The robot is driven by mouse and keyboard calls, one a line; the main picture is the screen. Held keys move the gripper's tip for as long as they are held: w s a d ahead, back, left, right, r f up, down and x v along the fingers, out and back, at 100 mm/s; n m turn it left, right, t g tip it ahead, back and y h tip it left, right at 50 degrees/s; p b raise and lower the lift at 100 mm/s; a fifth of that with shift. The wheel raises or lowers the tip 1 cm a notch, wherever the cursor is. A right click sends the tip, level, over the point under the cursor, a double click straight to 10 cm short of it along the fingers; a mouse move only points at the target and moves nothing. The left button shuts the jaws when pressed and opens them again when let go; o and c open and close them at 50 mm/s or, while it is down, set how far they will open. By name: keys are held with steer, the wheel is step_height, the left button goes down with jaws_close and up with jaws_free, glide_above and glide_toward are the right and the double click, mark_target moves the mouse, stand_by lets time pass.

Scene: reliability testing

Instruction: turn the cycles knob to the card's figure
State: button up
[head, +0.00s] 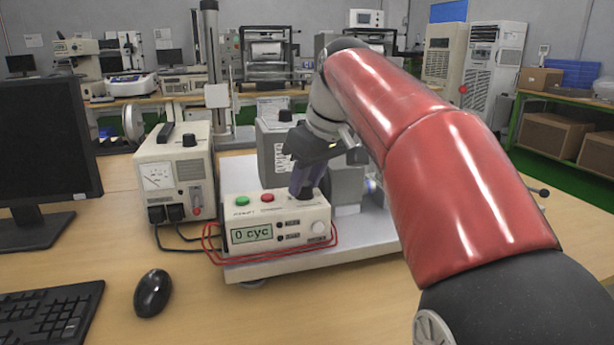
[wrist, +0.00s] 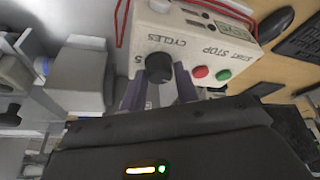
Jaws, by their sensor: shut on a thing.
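The cream control box (head: 285,228) sits on the pale bench plate, with a green and a red button on top. Its display (head: 251,234) reads "0 cyc". The black cycles knob (wrist: 158,67) is on the box's top face, beside the printed word CYCLES in the wrist view. My gripper (head: 306,192) reaches down over that knob, its purple-grey fingers on either side of it and shut on it. The fingers and wrist hide most of the knob in the head view. I cannot make out a card with a readable figure.
A meter unit (head: 178,180) stands left of the box, with red leads looping near the box's left side. A mouse (head: 153,293), keyboard (head: 52,315) and monitor (head: 45,130) are at the left. A grey machine is close behind the box.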

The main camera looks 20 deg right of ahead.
steer(key=m+h, duration=0.1)
steer(key=m, duration=0.3)
steer(key=shift+a+m+t+h, duration=0.2)
steer(key=shift+m+t+h, duration=0.1)
steer(key=shift+t+h, duration=0.1)
steer(key=m+h, duration=0.1)
steer(key=m, duration=0.1)
steer(key=m+h, duration=0.1)
steer(key=m, duration=0.2)
steer(key=shift+a, duration=0.1)
steer(key=m+h, duration=0.1)
steer(key=m, duration=0.2)
steer(key=m+g, duration=0.1)
steer(key=m, duration=0.2)
steer(key=shift+w+a+g+h, duration=0.1)
steer(key=shift+g+h, duration=0.2)
steer(key=shift+h, duration=0.1)
steer(key=shift+w+m+g+h, duration=0.1)
steer(key=shift+m+g+h, duration=0.25)
steer(key=shift+m, duration=0.9)
steer(key=shift+m+g+h, duration=0.15)
steer(key=shift+m+g, duration=0.4)
steer(key=shift+m, duration=0.7)
steer(key=o, duration=1)
steer(key=shift+c, duration=0.2)
